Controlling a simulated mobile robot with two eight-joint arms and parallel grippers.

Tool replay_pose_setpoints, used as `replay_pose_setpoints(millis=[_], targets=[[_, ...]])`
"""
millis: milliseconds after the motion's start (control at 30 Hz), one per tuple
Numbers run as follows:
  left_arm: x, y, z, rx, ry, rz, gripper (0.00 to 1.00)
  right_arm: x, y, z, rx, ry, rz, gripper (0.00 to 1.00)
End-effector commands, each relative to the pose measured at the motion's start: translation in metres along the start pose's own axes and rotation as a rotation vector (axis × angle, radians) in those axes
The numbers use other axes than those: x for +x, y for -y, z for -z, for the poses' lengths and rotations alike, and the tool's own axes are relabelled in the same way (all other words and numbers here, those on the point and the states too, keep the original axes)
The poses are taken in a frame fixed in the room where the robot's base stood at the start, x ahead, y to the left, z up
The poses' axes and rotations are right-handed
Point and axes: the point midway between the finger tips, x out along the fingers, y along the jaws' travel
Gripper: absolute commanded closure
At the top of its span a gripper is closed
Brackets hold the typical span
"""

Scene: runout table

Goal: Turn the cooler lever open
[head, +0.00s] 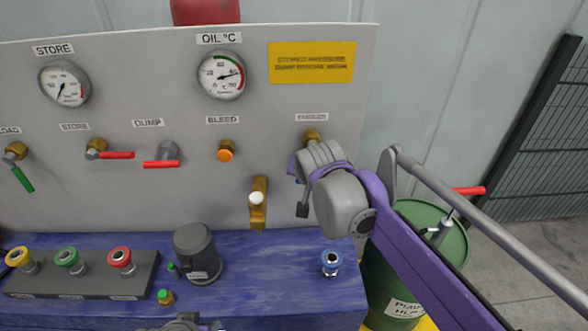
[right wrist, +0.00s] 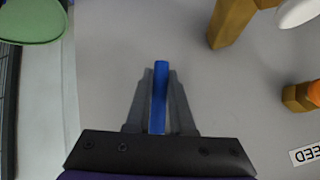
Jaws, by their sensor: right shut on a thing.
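The cooler valve's brass body (head: 312,136) shows on the grey panel (head: 210,190) under a small label in the head view. My right wrist hides most of its lever there. In the right wrist view the blue cooler lever (right wrist: 160,95) lies lengthwise between the grey fingers of my right gripper (right wrist: 160,74), which is shut on it. The lever points straight up in that picture. My left gripper is not clearly shown; only a grey part, probably mine, peeks in at the bottom edge of the head view.
A brass fitting with a white knob (head: 257,200) and the orange bleed knob (head: 226,154) sit left of the cooler valve. Red-handled valves (head: 116,155) are further left. A green drum (head: 436,235) stands at right. A grey mug-like container (head: 197,250) stands on the blue table (head: 262,285).

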Motion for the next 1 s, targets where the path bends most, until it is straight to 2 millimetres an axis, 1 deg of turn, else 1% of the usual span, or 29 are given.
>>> replay_pose_setpoints(millis=[100,400,633,1000], targets=[[-0.004,0.0,0.005,0.0,-0.005,0.0,0.5,0.0,-0.006,0.002,-0.068,-0.019,-0.064,1.0],[-0.009,0.0,0.011,0.0,-0.011,0.0,0.5,0.001,-0.019,0.005,-0.182,-0.051,-0.181,1.0],[-0.01,0.0,0.013,0.0,-0.013,0.0,0.5,0.001,-0.024,0.006,-0.22,-0.061,-0.221,1.0],[-0.01,0.0,0.013,0.0,-0.013,0.0,0.5,0.001,-0.026,0.006,-0.229,-0.063,-0.23,1.0]])
